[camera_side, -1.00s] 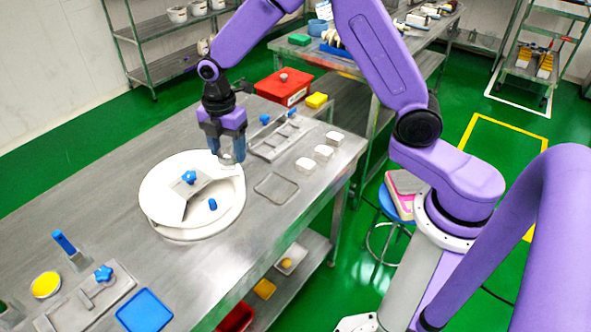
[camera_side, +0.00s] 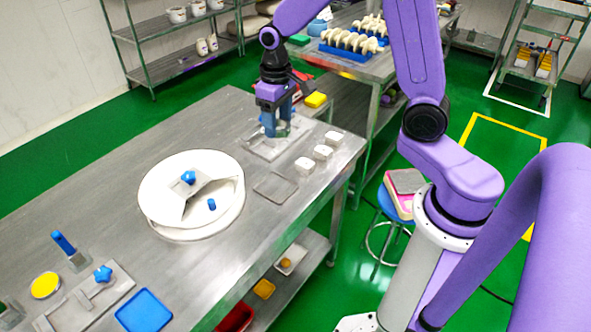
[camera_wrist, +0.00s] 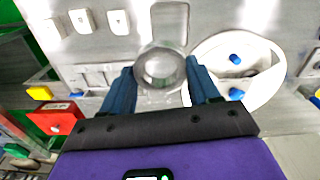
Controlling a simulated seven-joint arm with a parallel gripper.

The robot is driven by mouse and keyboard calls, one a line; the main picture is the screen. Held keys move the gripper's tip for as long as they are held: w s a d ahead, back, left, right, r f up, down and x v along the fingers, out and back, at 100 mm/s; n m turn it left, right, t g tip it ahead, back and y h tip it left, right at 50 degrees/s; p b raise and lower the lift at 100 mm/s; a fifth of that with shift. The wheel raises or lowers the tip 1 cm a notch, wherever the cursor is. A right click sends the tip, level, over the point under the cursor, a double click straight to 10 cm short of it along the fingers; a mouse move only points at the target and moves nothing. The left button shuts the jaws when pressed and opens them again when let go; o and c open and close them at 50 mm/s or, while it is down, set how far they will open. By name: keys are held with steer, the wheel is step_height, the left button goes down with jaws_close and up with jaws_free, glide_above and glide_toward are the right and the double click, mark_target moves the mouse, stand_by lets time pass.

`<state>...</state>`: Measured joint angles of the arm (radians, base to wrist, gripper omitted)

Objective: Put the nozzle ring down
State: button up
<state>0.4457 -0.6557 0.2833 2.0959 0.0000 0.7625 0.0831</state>
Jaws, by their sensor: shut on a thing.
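My gripper (camera_side: 275,122) is over the flat metal plate fixture at the far part of the steel table. In the wrist view my gripper (camera_wrist: 162,84) has its two blue fingers closed on either side of the nozzle ring (camera_wrist: 161,68), a round, clear-grey ring. In the side view the ring (camera_side: 281,130) is small and partly hidden between the fingertips, low over the metal plate (camera_side: 254,146). I cannot tell whether it touches the plate. The white round machine (camera_side: 157,215) with blue knobs stands to the left, apart from the gripper.
Several white blocks (camera_side: 304,166) stand in a row just right of the plate. A thin grey rectangular tray (camera_side: 275,187) lies in front. A yellow block (camera_side: 316,100) and a red box (camera_wrist: 55,118) are behind. The table between the machine and the front fixtures is clear.

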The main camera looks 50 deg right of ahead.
steer(key=s+a+f+m, duration=0.1)
steer(key=s+f, duration=0.1)
steer(key=s, duration=0.5)
steer(key=s+f, duration=0.3)
steer(key=s, duration=0.4)
glide_above(278, 188)
steer(key=f, duration=0.9)
steer(key=shift+s, duration=0.25)
steer(key=shift+w+f, duration=0.15)
steer(key=shift+f, duration=0.1)
step_height(278, 188, down, 3)
steer(key=shift+w+r, duration=0.1)
steer(key=shift+r, duration=0.05)
steer(key=shift+f, duration=0.3)
steer(key=shift+f, duration=0.35)
